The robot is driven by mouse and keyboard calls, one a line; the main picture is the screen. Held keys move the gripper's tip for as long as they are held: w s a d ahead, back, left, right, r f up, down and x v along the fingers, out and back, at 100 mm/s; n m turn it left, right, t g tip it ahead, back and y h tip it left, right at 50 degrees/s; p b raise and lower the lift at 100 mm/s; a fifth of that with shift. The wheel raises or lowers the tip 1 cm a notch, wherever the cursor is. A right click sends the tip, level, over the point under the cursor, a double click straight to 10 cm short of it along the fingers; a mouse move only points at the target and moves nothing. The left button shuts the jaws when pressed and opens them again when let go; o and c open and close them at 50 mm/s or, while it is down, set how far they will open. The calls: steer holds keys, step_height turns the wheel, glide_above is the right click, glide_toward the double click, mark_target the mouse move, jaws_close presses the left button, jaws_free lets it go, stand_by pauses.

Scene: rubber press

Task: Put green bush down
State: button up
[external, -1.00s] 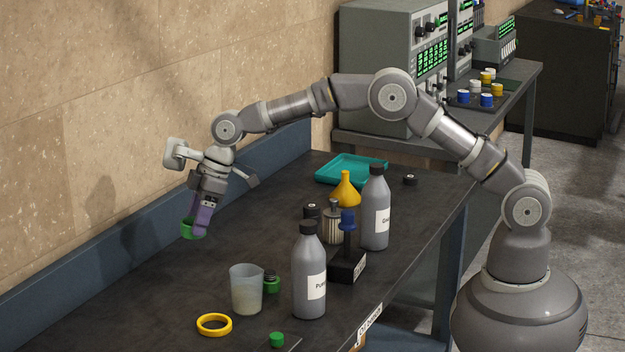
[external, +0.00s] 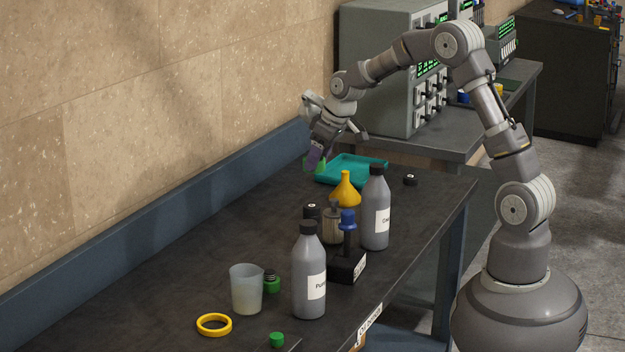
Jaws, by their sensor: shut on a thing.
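My gripper (external: 314,160) is shut on the green bush (external: 309,165), which shows as a small green piece at the purple fingertips. It is held in the air above the far part of the bench, just left of the teal tray (external: 330,180). Part of the bush is hidden by the fingers. Another green piece with a dark top (external: 271,283) stands beside the translucent cup, and a small green piece (external: 277,339) lies near the front edge.
Two grey bottles (external: 309,280) (external: 375,215), a yellow funnel (external: 344,192), a black stand with a blue top (external: 347,265) and a cup (external: 246,290) crowd the bench's right side. A yellow ring (external: 214,324) lies in front. The bench's left-middle (external: 190,260) is clear.

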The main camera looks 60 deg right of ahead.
mark_target(356, 219)
steer(key=s+d+m+h, duration=0.1)
steer(key=s+d+m, duration=0.2)
steer(key=s+d, duration=0.55)
steer(key=f+b, duration=0.1)
steer(key=f, duration=0.4)
steer(key=f+b, duration=0.1)
steer(key=f, duration=0.4)
steer(key=f+b, duration=0.2)
steer(key=f, duration=0.3)
steer(key=shift+w+f, duration=0.2)
steer(key=shift+w, duration=0.1)
steer(key=shift+d, duration=0.1)
steer(key=shift+f, duration=0.25)
steer(key=o, duration=1)
steer(key=shift+r, duration=0.1)
